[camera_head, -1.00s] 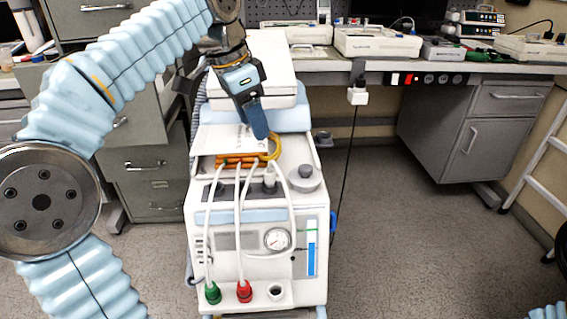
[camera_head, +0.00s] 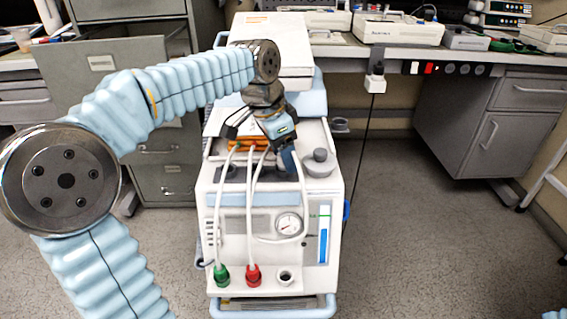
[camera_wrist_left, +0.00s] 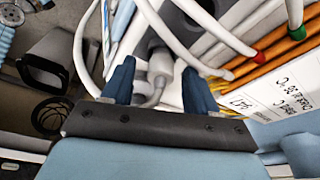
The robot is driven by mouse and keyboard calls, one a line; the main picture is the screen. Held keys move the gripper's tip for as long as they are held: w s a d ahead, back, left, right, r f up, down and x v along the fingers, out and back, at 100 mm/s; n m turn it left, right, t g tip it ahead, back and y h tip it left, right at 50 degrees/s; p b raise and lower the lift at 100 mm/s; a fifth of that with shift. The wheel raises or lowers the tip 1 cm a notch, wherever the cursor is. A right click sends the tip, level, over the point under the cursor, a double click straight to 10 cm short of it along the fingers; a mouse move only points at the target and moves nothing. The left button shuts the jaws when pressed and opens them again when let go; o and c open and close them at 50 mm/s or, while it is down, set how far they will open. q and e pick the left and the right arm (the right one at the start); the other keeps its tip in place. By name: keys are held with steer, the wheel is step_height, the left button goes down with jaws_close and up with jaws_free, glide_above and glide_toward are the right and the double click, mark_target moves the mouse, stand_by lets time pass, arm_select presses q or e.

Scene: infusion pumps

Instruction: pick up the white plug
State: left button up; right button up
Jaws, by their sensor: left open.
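My left gripper (camera_head: 290,165) points down at the top of the white pump machine (camera_head: 225,240), beside its grey knob. In the left wrist view its two blue fingers (camera_wrist_left: 160,82) are apart. A whitish plug-like fitting (camera_wrist_left: 159,66) on a grey stem shows between them; I cannot tell if either finger touches it. In the head view the gripper hides this spot. A white tube loops down the machine's front from there. The green plug (camera_head: 222,274) and red plug (camera_head: 253,275) sit low on the front, beside an empty round port (camera_head: 285,277).
A white block (camera_head: 375,84) with a black cord hangs at the desk edge. Orange cables (camera_wrist_left: 270,68) and white tubes (camera_wrist_left: 81,48) crowd around the fingers. Drawers stand behind my left arm. The floor right of the machine is clear.

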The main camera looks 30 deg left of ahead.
arm_select(q)
jaws_close()
stand_by(0.3)
steer(key=shift+r, duration=0.1)
steer(key=shift+r, duration=0.25)
step_height(320, 180, up, 2)
steer(key=shift+r, duration=0.2)
steer(key=s+d+r, duration=0.6)
steer(key=s+r, duration=0.4)
steer(key=s, duration=0.2)
steer(key=shift+s, duration=0.3)
